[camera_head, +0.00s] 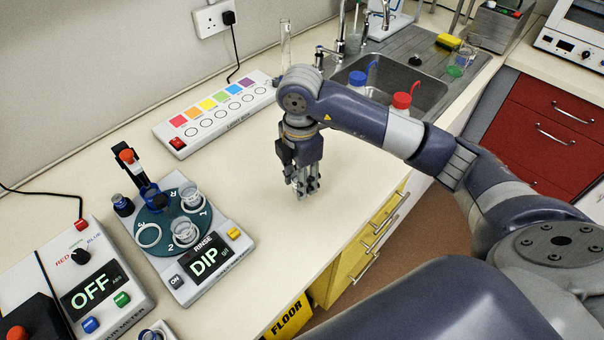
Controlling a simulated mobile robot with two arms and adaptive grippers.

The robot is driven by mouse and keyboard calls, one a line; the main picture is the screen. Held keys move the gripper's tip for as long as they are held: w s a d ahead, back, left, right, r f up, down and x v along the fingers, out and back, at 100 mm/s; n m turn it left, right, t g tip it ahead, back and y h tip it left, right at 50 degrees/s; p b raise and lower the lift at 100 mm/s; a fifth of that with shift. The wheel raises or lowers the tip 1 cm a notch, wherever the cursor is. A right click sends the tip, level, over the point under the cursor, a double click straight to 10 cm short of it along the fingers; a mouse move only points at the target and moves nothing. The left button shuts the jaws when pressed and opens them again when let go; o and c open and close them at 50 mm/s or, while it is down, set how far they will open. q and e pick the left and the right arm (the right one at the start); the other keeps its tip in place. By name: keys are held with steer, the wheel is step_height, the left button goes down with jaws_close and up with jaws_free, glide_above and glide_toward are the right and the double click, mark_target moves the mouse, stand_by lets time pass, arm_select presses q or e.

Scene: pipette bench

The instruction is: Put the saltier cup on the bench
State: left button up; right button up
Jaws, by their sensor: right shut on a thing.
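Two small clear cups stand on a dark green turntable (165,222) with a white base at the left: one cup (190,197) at the back right, one cup (184,233) marked near "2". An empty ring (148,236) is at its left. My right gripper (303,190) points down over the bench (262,205), right of the turntable. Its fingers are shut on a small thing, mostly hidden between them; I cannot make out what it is. I cannot tell which cup is saltier. My left gripper is out of view.
The turntable's panel (207,260) reads "RINSE" and "DIP". A meter (90,285) reading "OFF" stands at the left. A colour strip box (215,112) lies behind, and a sink (395,85) holds bottles at the back right. Clear bench lies around my right gripper; its front edge is near.

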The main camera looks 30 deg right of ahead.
steer(key=shift+w+d+f, duration=0.1)
steer(key=shift+w+d, duration=0.35)
steer(key=shift+w, duration=0.15)
steer(key=shift+w+d+f, duration=0.1)
steer(key=shift+w+d, duration=0.3)
steer(key=shift+w, duration=0.2)
step_height(320, 180, down, 3)
steer(key=shift+r+p, duration=0.1)
steer(key=shift+p, duration=0.9)
steer(key=shift+f, duration=0.35)
steer(key=shift+f, duration=0.15)
steer(key=o, duration=1)
